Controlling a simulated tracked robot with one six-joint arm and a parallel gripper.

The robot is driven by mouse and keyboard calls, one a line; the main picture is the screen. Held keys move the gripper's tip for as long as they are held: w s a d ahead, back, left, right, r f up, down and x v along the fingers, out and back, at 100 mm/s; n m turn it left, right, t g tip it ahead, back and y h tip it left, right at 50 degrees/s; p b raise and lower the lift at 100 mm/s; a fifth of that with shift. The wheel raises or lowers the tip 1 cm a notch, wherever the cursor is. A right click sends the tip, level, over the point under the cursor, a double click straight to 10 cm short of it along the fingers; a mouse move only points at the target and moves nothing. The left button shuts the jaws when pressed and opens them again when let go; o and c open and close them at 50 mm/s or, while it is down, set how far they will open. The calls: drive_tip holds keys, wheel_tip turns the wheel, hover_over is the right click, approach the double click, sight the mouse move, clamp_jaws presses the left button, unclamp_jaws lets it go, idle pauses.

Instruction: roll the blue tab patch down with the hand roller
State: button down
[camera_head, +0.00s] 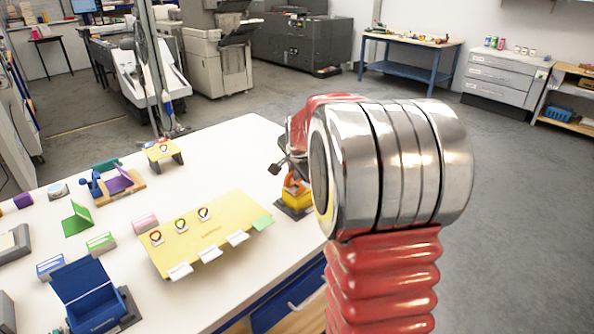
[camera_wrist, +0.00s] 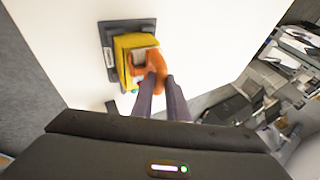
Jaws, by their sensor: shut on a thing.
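An orange tool, which looks like the hand roller (camera_head: 293,181), sits in a yellow holder (camera_head: 297,198) near the table's right edge. In the wrist view my gripper (camera_wrist: 160,80) has its two dark fingers around the orange roller (camera_wrist: 152,61), shut on it. The roller is still at the yellow holder (camera_wrist: 123,48), and its lower part is hidden. In the head view my arm hides most of the gripper. A yellow board (camera_head: 215,236) lies left of the holder, with small ring marks and several pale tabs along its front edge. I cannot tell which patch has the blue tab.
A blue open box (camera_head: 85,285), a green stand (camera_head: 77,219), a pink block (camera_head: 145,222) and a purple-and-teal device (camera_head: 115,181) stand on the white table left of the board. A small yellow stand (camera_head: 160,150) is behind. The table between the board and back edge is clear.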

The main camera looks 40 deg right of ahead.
drive_tip(key=shift+a, duration=0.15)
drive_tip(key=shift+s+a, duration=0.1)
drive_tip(key=shift+a, duration=0.25)
drive_tip(key=shift+d, duration=0.1)
idle(0.5)
drive_tip(key=shift+d, duration=0.4)
drive_tip(key=shift+d+f, duration=0.1)
drive_tip(key=shift+d, duration=0.35)
idle(0.5)
